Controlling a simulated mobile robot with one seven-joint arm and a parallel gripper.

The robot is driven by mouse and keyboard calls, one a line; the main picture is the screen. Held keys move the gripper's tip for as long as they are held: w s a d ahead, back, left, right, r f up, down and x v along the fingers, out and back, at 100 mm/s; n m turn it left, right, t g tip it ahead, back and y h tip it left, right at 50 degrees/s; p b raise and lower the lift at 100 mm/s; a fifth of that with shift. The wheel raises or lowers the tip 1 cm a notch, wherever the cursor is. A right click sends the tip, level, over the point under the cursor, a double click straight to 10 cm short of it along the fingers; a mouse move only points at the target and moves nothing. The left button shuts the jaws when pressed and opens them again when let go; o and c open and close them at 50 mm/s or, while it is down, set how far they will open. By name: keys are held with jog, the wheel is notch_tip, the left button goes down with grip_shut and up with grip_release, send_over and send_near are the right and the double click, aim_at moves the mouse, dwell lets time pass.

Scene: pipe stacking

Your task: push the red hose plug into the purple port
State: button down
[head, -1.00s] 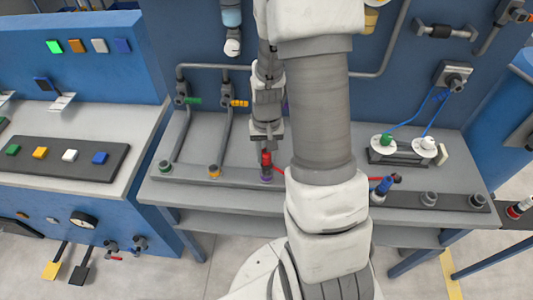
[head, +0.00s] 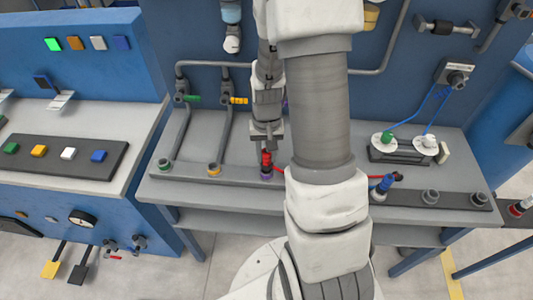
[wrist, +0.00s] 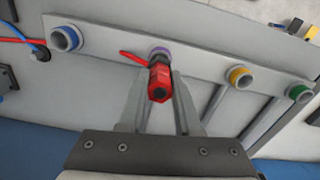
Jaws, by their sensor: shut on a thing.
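The red hose plug (head: 266,158) is between the fingers of my gripper (head: 267,150), which is shut on it. In the wrist view the red plug (wrist: 159,82) sits between both fingertips of my gripper (wrist: 160,88). The purple port (head: 266,173) is directly below the plug in the head view. The purple port (wrist: 159,52) also shows just beyond the plug's far end in the wrist view. The plug stands roughly upright and in line with the port. I cannot tell how deep its end sits in the port.
A yellow port (head: 214,169) and a green port (head: 164,165) stand left on the same rail. A blue plug (head: 382,186) stands in a port at right. A red hose (wrist: 132,57) runs off the plug. My arm hides part of the bench.

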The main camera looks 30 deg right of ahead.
jog(key=shift+f+b, duration=0.85)
jog(key=shift+f, duration=0.15)
jog(key=shift+r, duration=0.1)
jog(key=c, duration=0.5)
grip_release()
jog(key=shift+r, duration=0.1)
notch_tip(320, 180, up, 17)
jog(key=shift+r+p, duration=0.1)
jog(key=shift+p, duration=0.85)
jog(key=s+a+r+n+t, duration=0.1)
jog(key=s+a+r+t, duration=0.1)
jog(key=s+a+r, duration=0.1)
jog(key=s+a+r+n+t, duration=0.1)
jog(key=s+a+r+n, duration=0.1)
jog(key=s+a+r, duration=0.2)
jog(key=s+a+r+n+t, duration=0.2)
jog(key=s+a+r, duration=0.1)
jog(key=s+r, duration=0.1)
jog(key=shift+s+a+r+t, duration=0.2)
jog(key=shift+s+r+t, duration=0.15)
jog(key=shift+s, duration=0.4)
